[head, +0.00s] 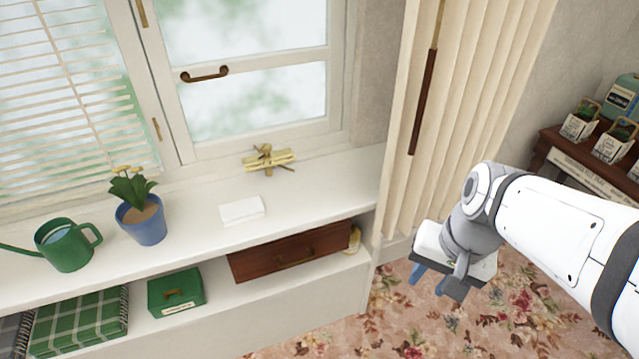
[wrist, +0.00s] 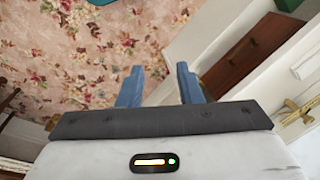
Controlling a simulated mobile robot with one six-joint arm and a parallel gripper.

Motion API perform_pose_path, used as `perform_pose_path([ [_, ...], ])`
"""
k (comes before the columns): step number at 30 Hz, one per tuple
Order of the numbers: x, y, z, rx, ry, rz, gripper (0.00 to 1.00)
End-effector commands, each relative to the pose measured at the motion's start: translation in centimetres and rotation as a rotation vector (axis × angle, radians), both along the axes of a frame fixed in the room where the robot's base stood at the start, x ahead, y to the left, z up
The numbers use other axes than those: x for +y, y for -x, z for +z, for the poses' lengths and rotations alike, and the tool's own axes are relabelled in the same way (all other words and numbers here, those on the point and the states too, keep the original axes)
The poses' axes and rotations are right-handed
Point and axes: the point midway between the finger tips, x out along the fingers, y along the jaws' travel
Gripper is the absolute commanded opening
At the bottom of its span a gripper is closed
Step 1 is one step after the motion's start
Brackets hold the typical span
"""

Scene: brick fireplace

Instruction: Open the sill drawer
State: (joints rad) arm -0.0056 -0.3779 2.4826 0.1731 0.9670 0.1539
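The sill drawer (head: 268,264) has a dark reddish-brown wooden front and sits under the right end of the white sill. It appears shut. The drawer front also shows in the wrist view (wrist: 232,66), right of the fingers. My gripper (head: 428,282) is to the right of the drawer, above the floral carpet and apart from the handle. In the wrist view its two blue fingers (wrist: 158,82) are spread with nothing between them.
On the sill stand a green watering can (head: 67,246), a blue flower pot (head: 144,226), a white block (head: 242,211) and a brass-coloured piece (head: 268,158). A green box (head: 175,291) is left of the drawer. A pale curtain (head: 465,110) hangs behind my gripper. Carpet (head: 400,325) in front is clear.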

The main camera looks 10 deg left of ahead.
Motion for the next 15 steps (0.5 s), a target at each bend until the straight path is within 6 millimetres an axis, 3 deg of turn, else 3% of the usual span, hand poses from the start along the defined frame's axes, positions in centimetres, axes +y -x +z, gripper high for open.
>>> perform_pose_path([
  [1, 1.6, 0.0, -3.8, 0.093, -0.073, -0.092, 0.32],
  [3, 4.4, 0.1, -7.1, 0.248, -0.192, -0.264, 0.32],
  [10, 13.5, -2.0, -15.2, 0.873, -0.5, -0.87, 0.32],
  [15, 18.4, -6.5, -20.5, 1.386, -0.631, -1.282, 0.32],
])
